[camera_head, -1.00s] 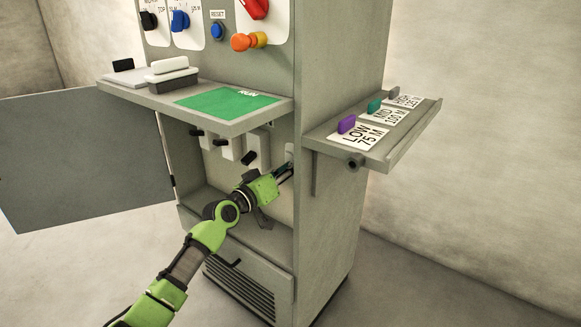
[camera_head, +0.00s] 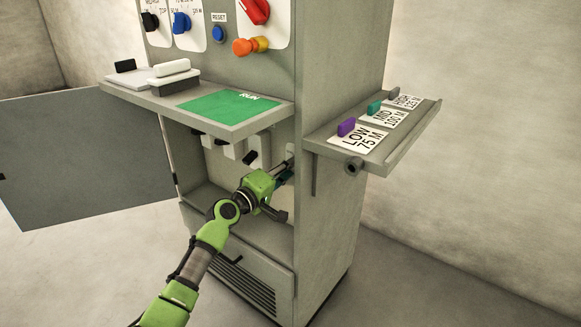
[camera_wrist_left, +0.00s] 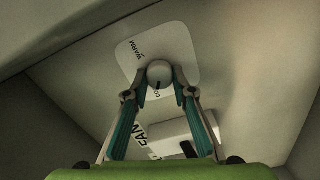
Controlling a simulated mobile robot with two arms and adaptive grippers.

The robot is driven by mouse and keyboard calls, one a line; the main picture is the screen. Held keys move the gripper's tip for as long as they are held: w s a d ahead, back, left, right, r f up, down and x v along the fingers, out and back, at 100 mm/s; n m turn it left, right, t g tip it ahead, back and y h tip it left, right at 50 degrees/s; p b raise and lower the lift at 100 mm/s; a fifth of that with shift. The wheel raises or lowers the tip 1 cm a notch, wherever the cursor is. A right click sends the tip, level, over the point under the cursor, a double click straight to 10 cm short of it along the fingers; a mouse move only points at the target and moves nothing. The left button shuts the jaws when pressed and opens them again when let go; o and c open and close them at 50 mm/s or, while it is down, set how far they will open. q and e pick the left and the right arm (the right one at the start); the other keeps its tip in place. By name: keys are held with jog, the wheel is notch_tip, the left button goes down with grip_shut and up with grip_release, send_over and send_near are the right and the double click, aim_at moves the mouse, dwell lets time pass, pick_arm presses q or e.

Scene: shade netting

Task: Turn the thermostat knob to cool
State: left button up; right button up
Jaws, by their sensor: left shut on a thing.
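The thermostat knob (camera_wrist_left: 159,72) is a round pale knob on a white plate (camera_wrist_left: 184,48) in the left wrist view. The word WARM stands on the plate to the upper left of the knob. A dark mark shows at the knob's lower edge, beside partly hidden letters that begin with C. My left gripper (camera_wrist_left: 160,88) is shut on the knob, one finger on each side. In the head view my left gripper (camera_head: 285,173) reaches to the inner right wall of the open cabinet. There it hides the knob, and only part of the plate (camera_head: 290,150) shows.
Several white switch blocks (camera_head: 233,150) with dark levers hang on the cabinet's back wall. The open door (camera_head: 85,160) is at left. A side shelf (camera_head: 400,135) holds coloured tabs.

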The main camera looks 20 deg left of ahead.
pick_arm(q)
jog(key=shift+f+n, duration=0.15)
jog(key=shift+n, duration=0.15)
pick_arm(e)
jog(key=shift+w+f, duration=0.1)
jog(key=shift+f, duration=0.2)
pick_arm(q)
jog(key=o, duration=1.1)
jog(key=shift+s, duration=0.1)
pick_arm(e)
jog(key=shift+f, duration=0.1)
pick_arm(q)
jog(key=v, duration=1.2)
